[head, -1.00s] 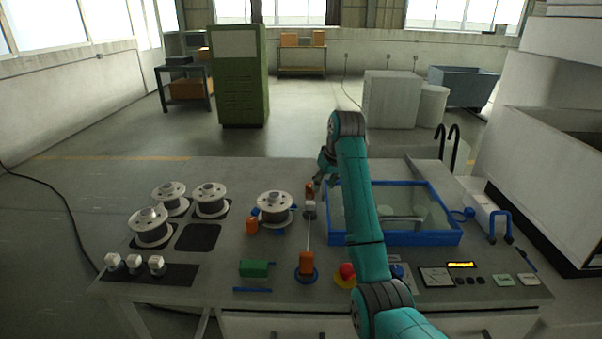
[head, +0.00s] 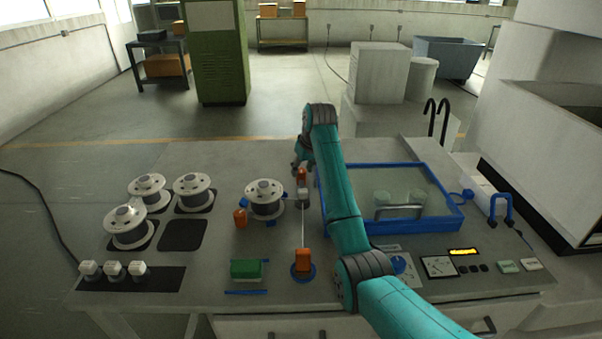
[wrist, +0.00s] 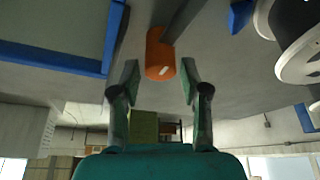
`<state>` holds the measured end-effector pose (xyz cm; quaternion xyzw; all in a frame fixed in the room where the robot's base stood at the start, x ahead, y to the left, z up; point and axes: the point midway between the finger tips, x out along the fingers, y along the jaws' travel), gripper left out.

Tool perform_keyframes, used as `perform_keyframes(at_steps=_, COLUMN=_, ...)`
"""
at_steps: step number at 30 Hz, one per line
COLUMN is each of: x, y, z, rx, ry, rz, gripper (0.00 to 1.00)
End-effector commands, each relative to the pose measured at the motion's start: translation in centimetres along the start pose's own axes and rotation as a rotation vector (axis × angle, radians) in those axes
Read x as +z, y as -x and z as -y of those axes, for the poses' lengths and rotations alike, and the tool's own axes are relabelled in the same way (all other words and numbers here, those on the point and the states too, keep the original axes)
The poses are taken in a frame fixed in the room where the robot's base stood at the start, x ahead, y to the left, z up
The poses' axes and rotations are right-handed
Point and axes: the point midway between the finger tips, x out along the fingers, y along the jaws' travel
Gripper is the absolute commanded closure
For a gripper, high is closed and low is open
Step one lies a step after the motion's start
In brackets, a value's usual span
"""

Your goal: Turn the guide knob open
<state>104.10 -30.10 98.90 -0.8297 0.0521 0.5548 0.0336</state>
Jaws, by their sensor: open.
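An orange knob (wrist: 160,53), which looks like the guide knob, lies between the fingertips of my gripper (wrist: 160,80) in the wrist view, with a gap on each side. A white mark shows on its surface. My gripper is open and empty around it, and I see no contact. In the head view the same orange knob (head: 302,174) stands at the far end of the thin wire, just in front of my gripper (head: 300,166). My arm partly blocks the area to its right. A second orange block (head: 303,260) stands on a blue ring at the near end.
A spool (head: 265,198) with blue tabs is close on the left of the knob. A blue-framed tank (head: 440,228) lies to the right. More spools (head: 128,228) stand at the left. A green block (head: 246,268) lies near the front edge.

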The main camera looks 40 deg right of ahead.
Motion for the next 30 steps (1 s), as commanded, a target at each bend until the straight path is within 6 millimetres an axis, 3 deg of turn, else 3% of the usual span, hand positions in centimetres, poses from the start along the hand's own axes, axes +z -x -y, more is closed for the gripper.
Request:
perform_keyframes(at_steps=6, x=0.0, y=-2.2, z=0.0, rx=0.0, ry=0.0, rz=0.001, gripper=0.55)
perform_keyframes(at_steps=17, x=0.0, y=-2.6, z=0.0, rx=0.0, ry=0.001, rz=0.0, gripper=0.55)
perform_keyframes(at_steps=23, x=0.0, y=-2.6, z=0.0, rx=0.0, ry=0.001, rz=0.0, gripper=1.0)
perform_keyframes(at_steps=30, x=-0.1, y=-2.7, z=0.2, rx=0.001, ry=-0.002, rz=-0.001, gripper=1.0)
